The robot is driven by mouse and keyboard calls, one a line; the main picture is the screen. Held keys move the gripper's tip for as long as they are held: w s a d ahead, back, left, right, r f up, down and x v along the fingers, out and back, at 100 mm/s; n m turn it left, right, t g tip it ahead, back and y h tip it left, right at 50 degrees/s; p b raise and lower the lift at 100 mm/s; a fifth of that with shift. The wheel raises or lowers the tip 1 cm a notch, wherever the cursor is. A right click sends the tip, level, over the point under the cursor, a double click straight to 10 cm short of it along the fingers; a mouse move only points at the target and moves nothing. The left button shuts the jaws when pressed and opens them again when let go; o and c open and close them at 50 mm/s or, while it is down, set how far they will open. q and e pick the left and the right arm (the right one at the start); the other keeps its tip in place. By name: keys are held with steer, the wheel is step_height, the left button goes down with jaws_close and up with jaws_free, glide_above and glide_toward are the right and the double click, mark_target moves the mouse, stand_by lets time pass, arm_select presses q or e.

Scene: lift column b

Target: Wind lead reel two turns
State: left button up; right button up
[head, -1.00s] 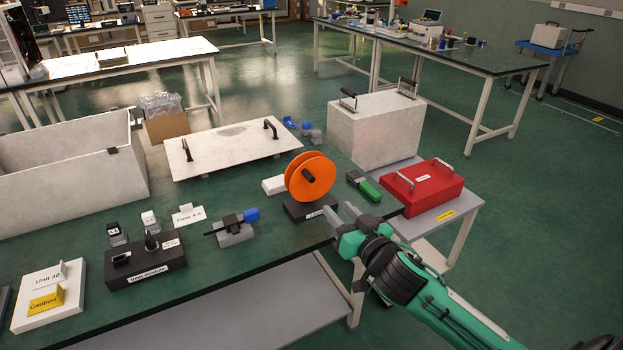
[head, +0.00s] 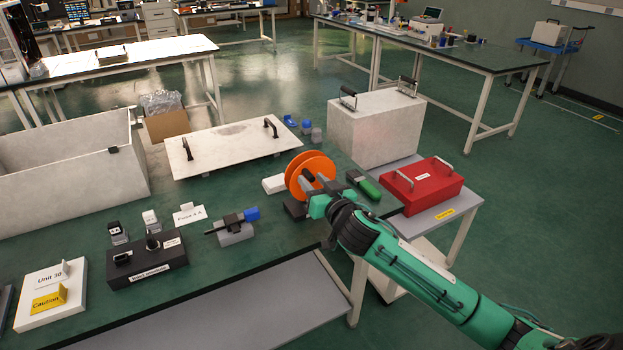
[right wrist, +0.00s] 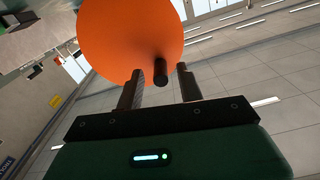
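The orange lead reel (head: 318,163) stands upright on its dark base (head: 294,210) near the table's front edge. In the right wrist view the orange disc (right wrist: 125,35) fills the upper part, with its dark crank peg (right wrist: 160,73) pointing toward the camera. My right gripper (head: 315,188) is at the reel's front face and hides part of the reel and base. In the right wrist view its fingers are apart, one on each side of the peg, with gaps showing. My left gripper is not in view.
A green-and-black device (head: 364,185) and a red box (head: 428,186) lie right of the reel. A small white box (head: 273,184) and a blue-tipped clamp-like part (head: 235,229) lie left. A white lid with handles (head: 225,150) lies behind.

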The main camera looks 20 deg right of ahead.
steer(key=shift+w, duration=0.55)
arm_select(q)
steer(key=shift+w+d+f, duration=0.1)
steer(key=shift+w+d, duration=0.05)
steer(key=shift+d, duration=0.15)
arm_select(e)
steer(key=shift+w, duration=0.15)
jaws_close()
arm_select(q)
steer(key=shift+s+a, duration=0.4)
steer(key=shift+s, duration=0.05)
arm_select(e)
steer(key=shift+r+m, duration=0.1)
steer(key=shift+m, duration=0.3)
